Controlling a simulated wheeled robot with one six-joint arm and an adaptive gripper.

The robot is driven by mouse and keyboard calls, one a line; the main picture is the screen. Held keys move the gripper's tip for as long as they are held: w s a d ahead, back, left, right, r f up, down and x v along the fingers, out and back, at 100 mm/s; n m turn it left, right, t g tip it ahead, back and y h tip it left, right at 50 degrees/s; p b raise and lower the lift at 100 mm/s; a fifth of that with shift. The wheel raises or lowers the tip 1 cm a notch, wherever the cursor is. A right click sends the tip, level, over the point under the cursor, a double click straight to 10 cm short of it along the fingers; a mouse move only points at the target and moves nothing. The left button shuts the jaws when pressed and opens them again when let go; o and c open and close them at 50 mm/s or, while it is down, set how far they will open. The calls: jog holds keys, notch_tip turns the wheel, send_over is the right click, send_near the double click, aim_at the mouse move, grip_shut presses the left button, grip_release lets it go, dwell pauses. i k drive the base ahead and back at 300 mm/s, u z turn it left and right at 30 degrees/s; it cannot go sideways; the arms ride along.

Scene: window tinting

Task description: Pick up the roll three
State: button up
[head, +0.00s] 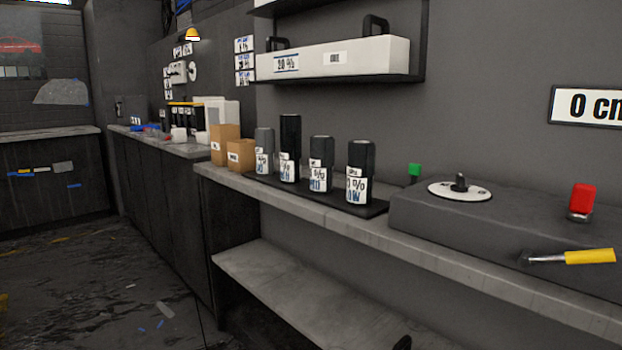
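Several dark upright rolls with white and blue labels stand in a row on a black tray (376,209) on the grey counter. From the left they are a grey roll (264,150), a taller black roll (290,148), a third dark roll (321,164) and a fourth dark roll (360,172). The labels show "%" signs, but their numbers are too small to read surely, so I cannot tell which is roll three by label. The third from the left stands between the tall black roll and the rightmost one. My gripper is not in view.
Two brown boxes (225,145) stand left of the rolls. A grey machine block (500,225) with a dial (460,189), red knob (582,198) and yellow-handled tool (588,257) is to the right. The floor at left is largely open, with scraps.

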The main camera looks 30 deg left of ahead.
aim_at(362, 154)
jog(key=u, duration=1.75)
jog(key=k, duration=1.3)
jog(key=z, duration=0.1)
jog(key=i, duration=0.5)
jog(key=z, duration=0.7)
jog(key=i, duration=0.7)
jog(key=u, duration=0.75)
jog(key=i, duration=0.6)
jog(key=u, duration=0.7)
